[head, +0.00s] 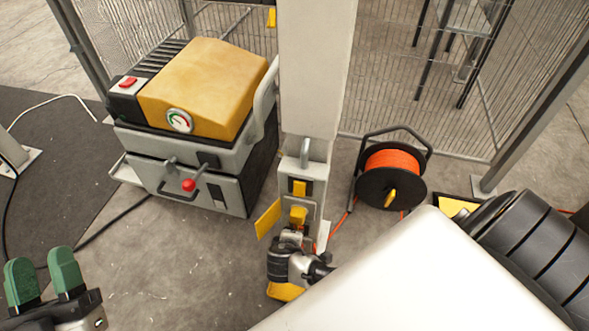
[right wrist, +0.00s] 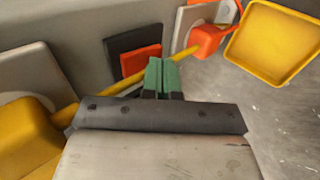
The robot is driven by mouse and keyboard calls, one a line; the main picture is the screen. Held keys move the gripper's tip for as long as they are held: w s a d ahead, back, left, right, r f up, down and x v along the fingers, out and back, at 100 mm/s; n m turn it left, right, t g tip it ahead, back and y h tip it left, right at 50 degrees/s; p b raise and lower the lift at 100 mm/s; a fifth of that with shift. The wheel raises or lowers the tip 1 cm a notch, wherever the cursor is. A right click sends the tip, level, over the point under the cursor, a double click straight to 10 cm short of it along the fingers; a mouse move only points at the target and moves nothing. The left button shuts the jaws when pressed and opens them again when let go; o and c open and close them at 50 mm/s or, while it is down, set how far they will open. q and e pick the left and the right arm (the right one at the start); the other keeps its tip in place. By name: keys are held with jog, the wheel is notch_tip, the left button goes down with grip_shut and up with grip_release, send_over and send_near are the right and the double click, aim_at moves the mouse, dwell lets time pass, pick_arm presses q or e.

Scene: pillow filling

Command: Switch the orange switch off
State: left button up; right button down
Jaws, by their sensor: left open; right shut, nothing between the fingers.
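The orange switch (right wrist: 143,60) shows in the right wrist view, set in a dark frame (right wrist: 122,44) on a grey surface. My right gripper (right wrist: 160,62) is shut and empty. Its green fingertips are just right of the switch in that view, and I cannot tell whether they touch it. In the head view I cannot make out the orange switch or the right fingertips near the grey post (head: 310,80). My left gripper (head: 43,270) is open and empty at the lower left of the head view, over the floor.
A yellow flap (right wrist: 275,42) and a yellow rod (right wrist: 185,57) are close to my right gripper. A yellow-topped machine (head: 205,80) with a red button (head: 128,82) stands left of the post. An orange cable reel (head: 391,170) stands right of it. Wire fencing (head: 400,90) is behind.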

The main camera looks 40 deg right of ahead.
jog(key=shift+f, duration=0.1)
jog(key=shift+w+d+f, duration=0.1)
jog(key=shift+r, duration=0.45)
jog(key=shift+w+r+p, duration=0.1)
jog(key=shift+r+p, duration=0.35)
jog(key=shift+p, duration=0.25)
pick_arm(q)
jog(key=shift+w+a+f+g+y, duration=0.1)
jog(key=shift+w+f+g+y, duration=0.2)
jog(key=shift+f+g, duration=0.4)
jog(key=shift+w+f+g+y, duration=0.15)
jog(key=shift+w+f+g, duration=0.15)
jog(key=shift+f+g, duration=0.4)
jog(key=shift+w+a+f+g+y, duration=0.1)
jog(key=shift+w+f+g+y, duration=0.2)
jog(key=shift+f+g, duration=0.4)
pick_arm(e)
jog(key=shift+r, duration=0.1)
